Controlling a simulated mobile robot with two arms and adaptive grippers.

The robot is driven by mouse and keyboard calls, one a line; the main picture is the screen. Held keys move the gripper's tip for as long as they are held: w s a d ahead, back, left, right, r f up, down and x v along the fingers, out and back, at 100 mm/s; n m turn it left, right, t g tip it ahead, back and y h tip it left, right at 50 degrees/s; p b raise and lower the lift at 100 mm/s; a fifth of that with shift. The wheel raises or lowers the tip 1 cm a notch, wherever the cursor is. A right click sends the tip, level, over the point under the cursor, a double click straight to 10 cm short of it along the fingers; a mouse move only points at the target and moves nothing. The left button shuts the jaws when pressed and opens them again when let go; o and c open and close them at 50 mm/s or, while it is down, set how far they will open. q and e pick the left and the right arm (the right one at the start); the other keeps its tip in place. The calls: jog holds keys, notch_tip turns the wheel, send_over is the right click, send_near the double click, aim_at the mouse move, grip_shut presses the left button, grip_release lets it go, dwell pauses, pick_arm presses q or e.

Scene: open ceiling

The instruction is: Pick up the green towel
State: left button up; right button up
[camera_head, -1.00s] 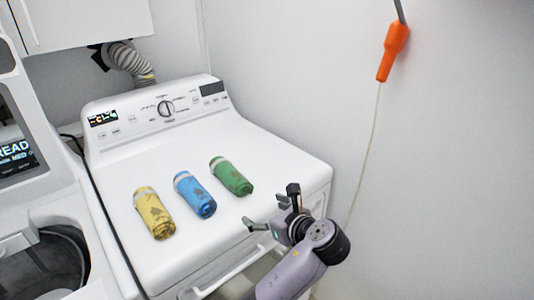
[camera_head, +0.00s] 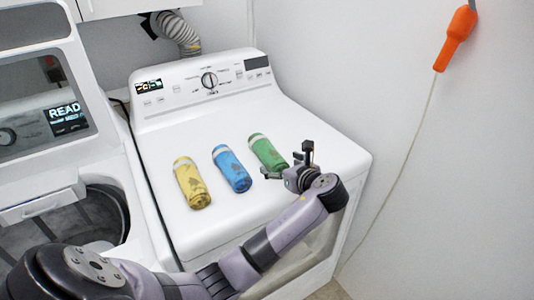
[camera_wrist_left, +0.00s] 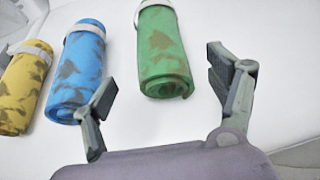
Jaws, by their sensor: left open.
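The green towel (camera_head: 267,152) is rolled up with a pale band near its far end. It lies on the white dryer top, rightmost of three rolled towels. My left gripper (camera_head: 289,163) is open and empty at the near end of the green towel. In the left wrist view the green towel (camera_wrist_left: 163,55) lies ahead of the gap between the two fingers of my left gripper (camera_wrist_left: 163,90). The fingers appear apart from it. My right gripper is in neither view.
A blue towel (camera_head: 232,169) and a yellow towel (camera_head: 191,183) lie to the left on the dryer top (camera_head: 245,212). The dryer's control panel (camera_head: 204,82) rises behind. An open washer (camera_head: 60,190) stands at left. An orange handle (camera_head: 456,38) hangs by the right wall.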

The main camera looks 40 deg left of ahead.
aim_at(267, 154)
pick_arm(q)
jog(key=x, duration=0.4)
jog(key=shift+f+p, duration=0.1)
jog(key=shift+p, duration=0.25)
jog(key=shift+w+a+f, duration=0.2)
jog(key=shift+a, duration=0.1)
jog(key=shift+d, duration=0.1)
jog(key=shift+c, duration=0.6)
jog(key=c, duration=1.2)
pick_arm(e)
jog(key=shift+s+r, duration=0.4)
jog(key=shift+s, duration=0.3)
